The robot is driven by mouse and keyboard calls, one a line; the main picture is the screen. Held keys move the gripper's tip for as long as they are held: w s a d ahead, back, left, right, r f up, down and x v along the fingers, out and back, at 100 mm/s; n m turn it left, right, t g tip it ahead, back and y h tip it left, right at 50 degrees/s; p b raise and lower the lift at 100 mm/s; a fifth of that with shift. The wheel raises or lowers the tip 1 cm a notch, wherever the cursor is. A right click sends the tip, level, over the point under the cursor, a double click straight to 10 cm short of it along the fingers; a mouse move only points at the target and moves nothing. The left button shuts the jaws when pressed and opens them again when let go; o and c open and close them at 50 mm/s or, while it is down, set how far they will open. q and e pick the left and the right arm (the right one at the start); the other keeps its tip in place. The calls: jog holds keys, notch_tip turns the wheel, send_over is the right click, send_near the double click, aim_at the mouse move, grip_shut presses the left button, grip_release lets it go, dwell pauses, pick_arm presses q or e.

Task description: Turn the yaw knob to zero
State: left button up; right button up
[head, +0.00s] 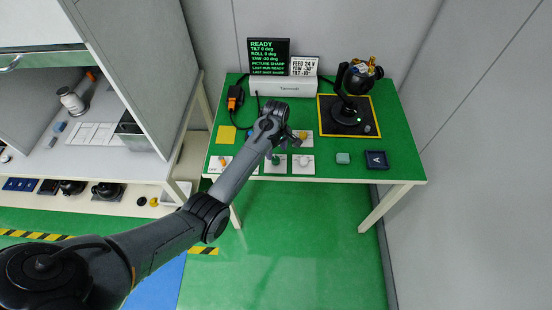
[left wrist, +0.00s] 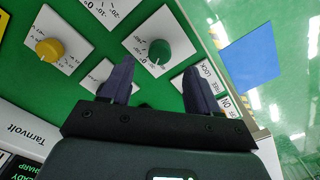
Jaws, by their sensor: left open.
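In the left wrist view a green knob (left wrist: 160,51) stands just ahead of my fingertips, and the yellow knob (left wrist: 50,48) is farther left. I cannot read which knob is for yaw. My left gripper (left wrist: 158,75) is open and empty, its fingers apart, not visibly touching the green knob. The black display (head: 268,57) appears to read yaw -30, with tilt and roll 0. My right gripper is not in view.
A black gimbal camera (head: 355,88) stands on a yellow-edged mat at the right rear. The white Tarnvolt box (head: 283,87) and a card (head: 304,66) are at the back.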

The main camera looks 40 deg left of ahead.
aim_at(276, 159)
pick_arm(q)
jog(key=shift+f+b, duration=0.5)
jog(key=shift+f, duration=2.3)
jog(key=shift+c, duration=0.4)
jog(key=c, duration=1)
